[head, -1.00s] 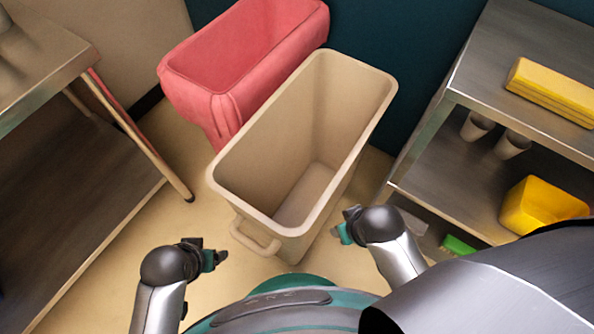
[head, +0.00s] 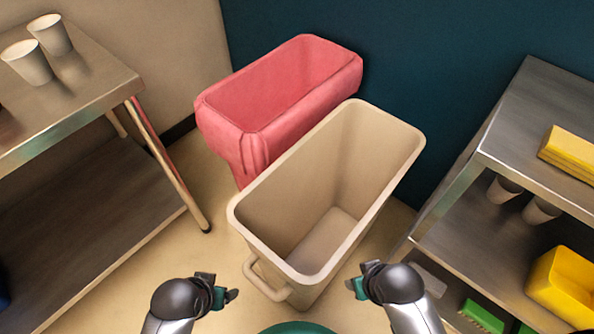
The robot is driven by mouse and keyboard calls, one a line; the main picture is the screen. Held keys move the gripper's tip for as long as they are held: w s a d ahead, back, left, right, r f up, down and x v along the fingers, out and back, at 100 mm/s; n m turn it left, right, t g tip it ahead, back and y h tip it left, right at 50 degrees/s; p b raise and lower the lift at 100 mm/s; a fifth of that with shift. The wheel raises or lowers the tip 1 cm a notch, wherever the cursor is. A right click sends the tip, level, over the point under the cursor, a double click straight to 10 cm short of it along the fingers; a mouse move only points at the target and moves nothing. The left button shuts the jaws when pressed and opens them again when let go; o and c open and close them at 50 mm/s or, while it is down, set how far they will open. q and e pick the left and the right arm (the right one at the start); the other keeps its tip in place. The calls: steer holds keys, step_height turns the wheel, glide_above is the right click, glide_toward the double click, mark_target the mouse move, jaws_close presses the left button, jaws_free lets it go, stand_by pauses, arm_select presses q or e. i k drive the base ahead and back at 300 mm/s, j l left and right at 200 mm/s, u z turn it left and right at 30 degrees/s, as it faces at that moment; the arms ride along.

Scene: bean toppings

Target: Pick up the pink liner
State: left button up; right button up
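The pink liner (head: 300,113) is draped over the rim and outside of a bin at the back, behind the beige bin. Its folds hang down the front corner, and the beige bin hides part of its near side. My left gripper (head: 232,296) is at the lower left, in front of the beige bin and well short of the liner. My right gripper (head: 352,286) is at the lower right, near the beige bin's front right side. Both are apart from the liner. Their fingers are small and seen from behind, so I cannot tell how far apart they are.
An empty beige bin (head: 238,222) with a front handle stands between me and the liner. A metal table (head: 100,90) with white cups (head: 27,63) is on the left. A metal shelf (head: 520,110) with yellow items (head: 570,150) is on the right.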

mark_target(250, 118)
steer(key=k, duration=0.6)
steer(key=z, duration=1.3)
steer(key=j+z, duration=0.25)
steer(key=z, duration=0.15)
steer(key=k+j+z, duration=0.15)
steer(key=z, duration=0.25)
steer(key=k+j+z, duration=0.15)
steer(key=j+z, duration=0.2)
steer(key=k+j, duration=0.4)
steer(key=j, duration=0.15)
steer(key=k+j, duration=0.4)
steer(key=j, duration=0.15)
